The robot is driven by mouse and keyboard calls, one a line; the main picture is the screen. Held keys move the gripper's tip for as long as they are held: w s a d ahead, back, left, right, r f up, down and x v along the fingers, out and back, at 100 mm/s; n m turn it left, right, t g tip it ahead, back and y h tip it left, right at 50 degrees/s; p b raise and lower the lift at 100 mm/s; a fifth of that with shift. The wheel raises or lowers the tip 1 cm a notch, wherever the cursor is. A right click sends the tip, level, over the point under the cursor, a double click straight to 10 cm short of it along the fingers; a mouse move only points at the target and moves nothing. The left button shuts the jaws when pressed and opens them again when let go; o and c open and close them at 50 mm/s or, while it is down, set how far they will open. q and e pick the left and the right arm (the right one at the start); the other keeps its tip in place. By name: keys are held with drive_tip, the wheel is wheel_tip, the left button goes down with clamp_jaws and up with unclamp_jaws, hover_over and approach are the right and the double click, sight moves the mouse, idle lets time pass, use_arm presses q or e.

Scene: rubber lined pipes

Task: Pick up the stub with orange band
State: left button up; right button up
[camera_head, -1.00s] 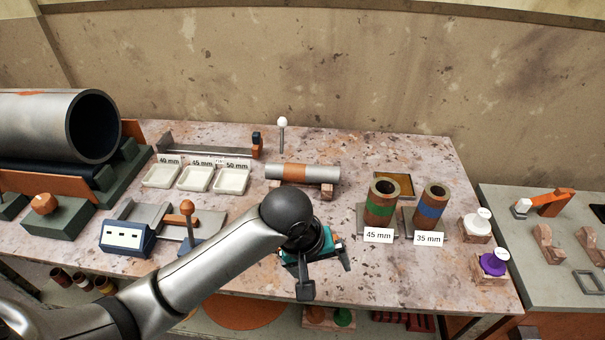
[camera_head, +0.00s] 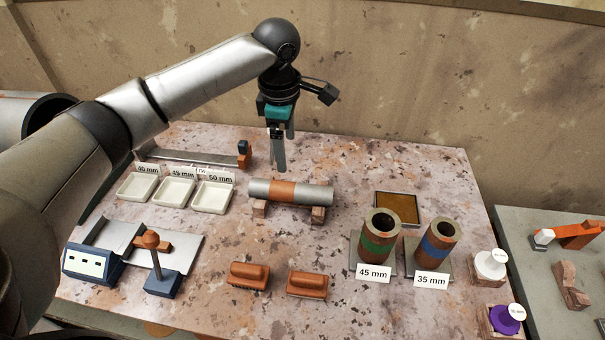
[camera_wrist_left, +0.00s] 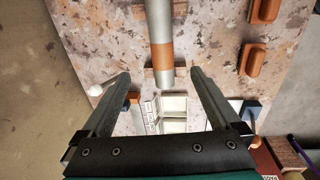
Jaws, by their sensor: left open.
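The stub with orange band is a grey metal cylinder (camera_head: 312,194) with an orange band around its middle. It lies level on two small wooden supports (camera_head: 260,208) near the middle of the table. It also shows at the top of the left wrist view (camera_wrist_left: 161,52), beyond the fingertips. My left gripper (camera_head: 279,165) points down, above and behind the stub, apart from it. It is open and empty; its two fingers show spread in the left wrist view (camera_wrist_left: 160,78). My right gripper is not in view.
White trays (camera_head: 174,191) with size labels stand left of the stub. Two orange-brown blocks (camera_head: 307,284) lie in front. Upright pipes with a green band (camera_head: 378,240) and a blue band (camera_head: 434,243) stand to the right. A post with an orange knob (camera_head: 152,242) stands front left.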

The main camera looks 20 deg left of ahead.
use_arm(q)
drive_tip(key=f, duration=0.1)
drive_tip(key=f+b, duration=0.1)
drive_tip(key=f, duration=0.2)
drive_tip(key=shift+w+a+f, duration=0.15)
drive_tip(key=shift+w+f, duration=0.15)
drive_tip(key=shift+w, duration=0.05)
drive_tip(key=b, duration=0.1)
hover_over(290, 187)
wheel_tip(290, 187, down, 4)
drive_tip(key=shift+a+f, duration=0.1)
drive_tip(key=shift+f, duration=0.1)
drive_tip(key=shift+w+f+b, duration=0.1)
drive_tip(key=shift+f+b, duration=0.2)
drive_tip(key=shift+f, duration=0.55)
wheel_tip(290, 187, down, 4)
drive_tip(key=shift+f+b, duration=0.2)
drive_tip(key=shift+b, duration=0.65)
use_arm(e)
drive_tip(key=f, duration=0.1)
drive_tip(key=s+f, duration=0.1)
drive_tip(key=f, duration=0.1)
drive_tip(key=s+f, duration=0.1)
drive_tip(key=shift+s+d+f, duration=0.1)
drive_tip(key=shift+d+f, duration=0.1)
use_arm(q)
clamp_jaws()
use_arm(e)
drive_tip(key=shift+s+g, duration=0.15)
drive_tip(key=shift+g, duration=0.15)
